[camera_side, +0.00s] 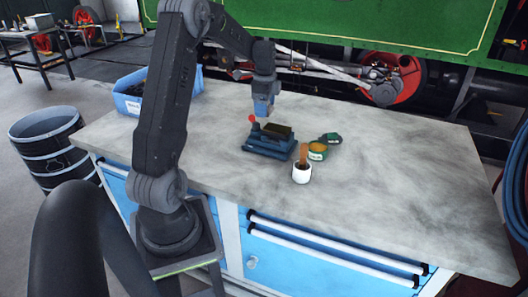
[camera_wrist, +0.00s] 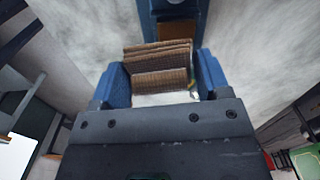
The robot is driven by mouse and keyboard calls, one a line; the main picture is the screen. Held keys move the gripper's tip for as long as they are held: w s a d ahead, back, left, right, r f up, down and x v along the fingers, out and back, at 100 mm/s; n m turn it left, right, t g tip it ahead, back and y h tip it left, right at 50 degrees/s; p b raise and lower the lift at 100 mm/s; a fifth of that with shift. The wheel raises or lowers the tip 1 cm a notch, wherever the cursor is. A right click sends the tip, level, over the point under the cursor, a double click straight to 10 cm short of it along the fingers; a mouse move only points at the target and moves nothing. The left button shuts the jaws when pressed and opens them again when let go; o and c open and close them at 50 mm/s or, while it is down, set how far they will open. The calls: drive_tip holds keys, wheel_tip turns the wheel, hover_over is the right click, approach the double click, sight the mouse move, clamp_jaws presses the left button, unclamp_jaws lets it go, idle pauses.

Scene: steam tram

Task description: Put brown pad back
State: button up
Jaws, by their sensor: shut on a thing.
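The brown pad (camera_wrist: 160,60), ribbed and layered, sits between the two blue fingers of my gripper (camera_wrist: 163,80) in the wrist view. A pale strip shows below it between the fingers. In the side view my gripper (camera_side: 263,108) points down, above and slightly behind the blue vise-like stand (camera_side: 268,145) on the bench. The pad itself cannot be made out there. A dark brownish block (camera_side: 277,131) lies on top of the stand, and a red knob (camera_side: 252,117) is at its left. A blue part with a brown area (camera_wrist: 178,28) shows beyond the pad in the wrist view.
A white cup (camera_side: 302,176) with a brown-handled tool stands right of the stand, beside an open green tin (camera_side: 317,152) and its lid (camera_side: 331,138). A blue bin (camera_side: 128,103) is at back left. The right side of the grey bench top (camera_side: 420,175) is clear.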

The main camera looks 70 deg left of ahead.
hover_over(259, 170)
wheel_tip(259, 170, down, 6)
drive_tip(key=shift+m, duration=0.4)
wheel_tip(259, 170, down, 4)
drive_tip(key=shift+f, duration=0.1)
drive_tip(key=shift+a+f, duration=0.1)
drive_tip(key=shift+f, duration=2.1)
drive_tip(key=shift+f, duration=0.1)
drive_tip(key=o, duration=0.9)
